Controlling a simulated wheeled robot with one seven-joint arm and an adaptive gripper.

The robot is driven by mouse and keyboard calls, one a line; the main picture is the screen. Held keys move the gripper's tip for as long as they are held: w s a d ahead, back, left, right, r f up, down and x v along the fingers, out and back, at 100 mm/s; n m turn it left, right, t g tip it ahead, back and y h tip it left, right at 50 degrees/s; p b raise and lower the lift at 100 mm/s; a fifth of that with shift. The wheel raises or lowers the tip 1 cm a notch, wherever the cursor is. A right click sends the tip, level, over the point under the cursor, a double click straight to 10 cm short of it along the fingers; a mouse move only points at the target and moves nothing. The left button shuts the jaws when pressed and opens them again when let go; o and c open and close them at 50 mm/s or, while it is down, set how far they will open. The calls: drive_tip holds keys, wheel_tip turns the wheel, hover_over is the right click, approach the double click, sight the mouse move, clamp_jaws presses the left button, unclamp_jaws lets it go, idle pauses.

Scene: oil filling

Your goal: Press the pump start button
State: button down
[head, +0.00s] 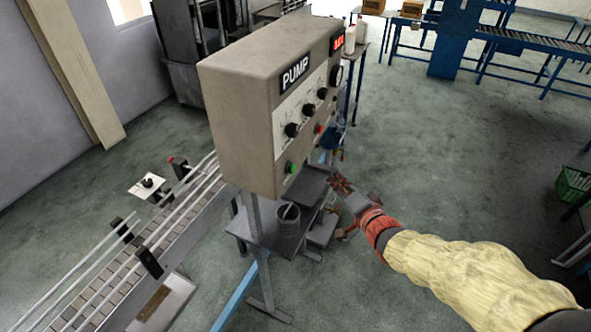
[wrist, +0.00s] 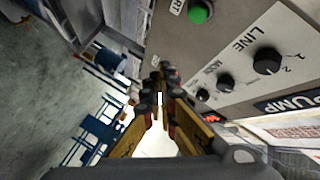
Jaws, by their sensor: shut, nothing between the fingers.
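The grey pump control box (head: 235,110) stands on a post, with a PUMP label on its face. The green button (head: 290,167) is low on that face; it also shows at the top of the wrist view (wrist: 199,12), beside lettering ending in "RT". My gripper (head: 340,184) is shut and empty, in front of and to the right of the box in the head view. In the wrist view its fingertips (wrist: 158,84) point along the panel, apart from the green button. The button's exact distance from the fingertips cannot be told.
Black knobs (head: 308,109) and a red button (head: 318,128) share the panel. A small grey table (head: 262,236) with a ribbed container (head: 289,221) stands below the box. Open floor (head: 450,150) is at right.

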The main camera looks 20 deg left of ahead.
sight(292, 169)
drive_tip(key=shift+a, duration=0.1)
drive_tip(key=a+b, duration=0.4)
drive_tip(key=a, duration=0.4)
drive_tip(key=shift+w+a, duration=0.3)
drive_tip(key=shift+w, duration=0.05)
drive_tip(key=shift+a, duration=0.15)
idle(1.2)
drive_tip(key=shift+a, duration=0.3)
drive_tip(key=shift+a+b, duration=0.55)
drive_tip(key=shift+b, duration=0.05)
idle(0.8)
drive_tip(key=shift+d, duration=0.1)
drive_tip(key=shift+d+p, duration=0.35)
drive_tip(key=shift+d, duration=0.55)
